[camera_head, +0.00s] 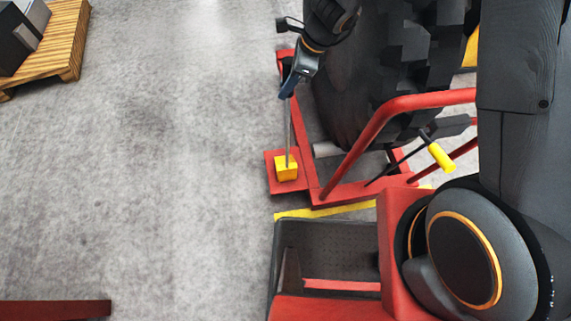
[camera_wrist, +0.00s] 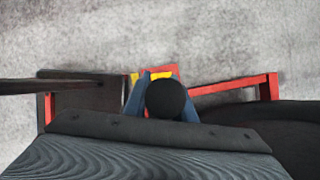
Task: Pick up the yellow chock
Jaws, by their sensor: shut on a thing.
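The yellow chock (camera_head: 286,169) is a small block with a thin grey rod (camera_head: 289,125) standing up from it. It appears over a red plate (camera_head: 270,181) at the corner of a red frame; I cannot tell whether it touches the plate. My gripper (camera_head: 287,91) points down and is shut on the top of the rod, well above the block. In the wrist view, a round black knob (camera_wrist: 166,97) sits between my blue fingers and hides most of what lies below. A little of the yellow chock (camera_wrist: 162,74) shows behind it.
A big black tyre (camera_head: 375,75) stands in the red frame (camera_head: 345,192), close right of my gripper. A lever with a yellow grip (camera_head: 441,156) is further right. A dark tray (camera_head: 330,245) lies nearer. A wooden pallet (camera_head: 65,45) is at upper left.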

